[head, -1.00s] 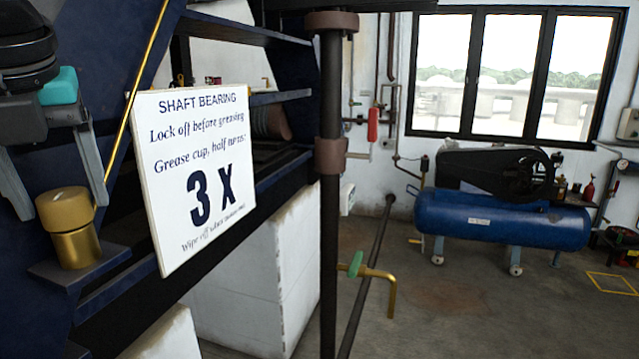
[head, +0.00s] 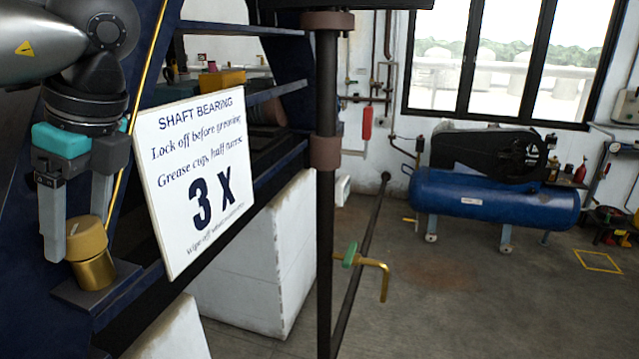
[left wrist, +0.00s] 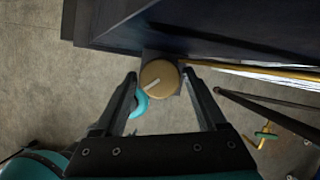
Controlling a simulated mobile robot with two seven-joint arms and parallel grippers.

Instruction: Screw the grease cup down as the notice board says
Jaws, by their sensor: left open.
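The brass grease cup (head: 93,262) stands on a small dark blue bracket (head: 70,293) at the lower left of the head view. My left gripper (head: 77,232) points down over it, its open fingers on either side of the cap. In the left wrist view the round cap (left wrist: 160,79), with a pale line on top, lies between the spread fingertips (left wrist: 158,73); I cannot tell whether they touch it. The white notice board (head: 198,178) reads "Shaft bearing", "Lock off before greasing", "Grease cup, half turns: 3 x"; its bottom line is too small to read fully. My right gripper is not in view.
The board hangs close to the right of the cup. A brass rod (head: 143,95) runs diagonally behind the gripper. A dark vertical pipe (head: 326,230) and a green-handled valve (head: 351,254) stand to the right. A blue compressor tank (head: 495,200) is farther back, with open floor before it.

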